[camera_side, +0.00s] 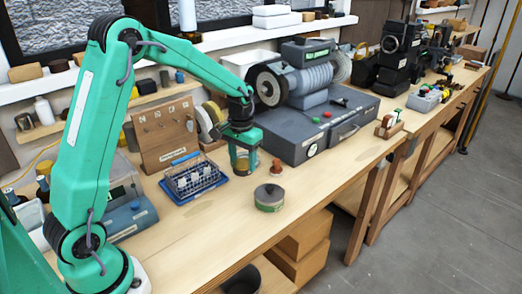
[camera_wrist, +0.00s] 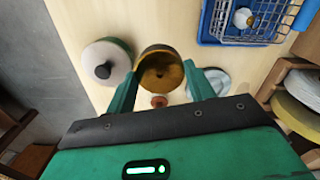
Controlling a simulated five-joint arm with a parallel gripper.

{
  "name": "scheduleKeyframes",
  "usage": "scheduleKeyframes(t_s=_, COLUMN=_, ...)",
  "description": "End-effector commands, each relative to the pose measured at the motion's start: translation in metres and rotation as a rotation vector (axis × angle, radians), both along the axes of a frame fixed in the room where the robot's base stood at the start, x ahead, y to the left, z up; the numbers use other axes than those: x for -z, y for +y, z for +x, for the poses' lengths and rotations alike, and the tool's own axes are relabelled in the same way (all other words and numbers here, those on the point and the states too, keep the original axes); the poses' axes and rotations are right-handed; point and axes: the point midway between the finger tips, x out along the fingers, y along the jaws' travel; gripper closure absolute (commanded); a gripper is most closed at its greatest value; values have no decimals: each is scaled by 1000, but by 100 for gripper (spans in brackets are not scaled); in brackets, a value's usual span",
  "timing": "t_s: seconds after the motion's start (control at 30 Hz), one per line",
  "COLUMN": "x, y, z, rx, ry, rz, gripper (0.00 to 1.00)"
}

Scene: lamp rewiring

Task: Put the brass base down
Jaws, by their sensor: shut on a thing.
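My gripper (camera_side: 243,158) is low over the wooden bench, left of the grey machine. In the wrist view its two green fingers (camera_wrist: 164,90) stand on either side of the brass base (camera_wrist: 160,72), a round, hollow brass piece with a dark inside. The fingers are shut on it. In the side view the brass base (camera_side: 241,158) shows only partly between the fingers. I cannot tell whether its underside touches the bench.
A green round pot with a black knob (camera_side: 268,198) and a small reddish-brown knob (camera_side: 277,168) stand close by. A wire basket on a blue tray (camera_side: 193,180) is to the left. A pale disc (camera_wrist: 214,76) lies beside one finger. Bare bench (camera_side: 210,235) lies in front.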

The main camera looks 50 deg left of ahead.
Motion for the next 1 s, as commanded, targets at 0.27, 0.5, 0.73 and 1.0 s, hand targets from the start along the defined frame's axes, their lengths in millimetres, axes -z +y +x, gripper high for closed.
scheduleKeyframes(t_s=0.27, x=-23, y=-1, z=46, rx=1, ry=-3, rz=1, gripper=70)
scheduleKeyframes(t_s=0.5, x=-37, y=-3, z=68, rx=1, ry=-3, rz=1, gripper=70)
scheduleKeyframes(t_s=0.73, x=-41, y=-3, z=74, rx=1, ry=-2, rz=0, gripper=70)
scheduleKeyframes(t_s=1.0, x=-36, y=4, z=75, rx=-1, ry=0, rz=0, gripper=70)
